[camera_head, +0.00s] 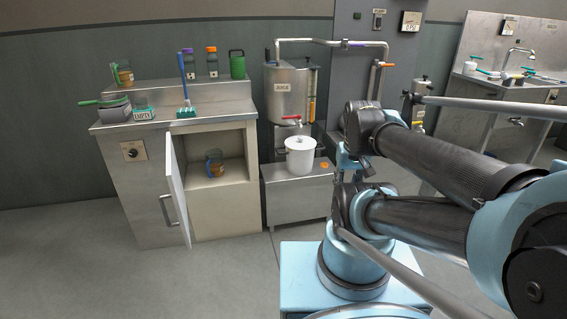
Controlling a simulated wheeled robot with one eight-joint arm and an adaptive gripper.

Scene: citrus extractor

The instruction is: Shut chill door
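The chill door (176,192) is a pale panel with a bar handle (168,210) on the low cabinet at the left. It stands ajar, swung out toward me from its hinge side, and the cabinet opening (220,205) beside it is exposed. A jar with amber contents (214,164) stands on the shelf inside. My arm is folded at the right of the view, well away from the door. Its dark wrist end is near the picture's middle right. I cannot make out gripper fingers there, so whether they are open or shut is unclear.
The cabinet top (160,122) holds a green-handled pan, bottles and a brush. A steel tank (290,92) and a white pot (300,156) on a low stand (300,190) are right of the cabinet. The grey floor (170,285) before the door is clear. A steel sink (500,95) is far right.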

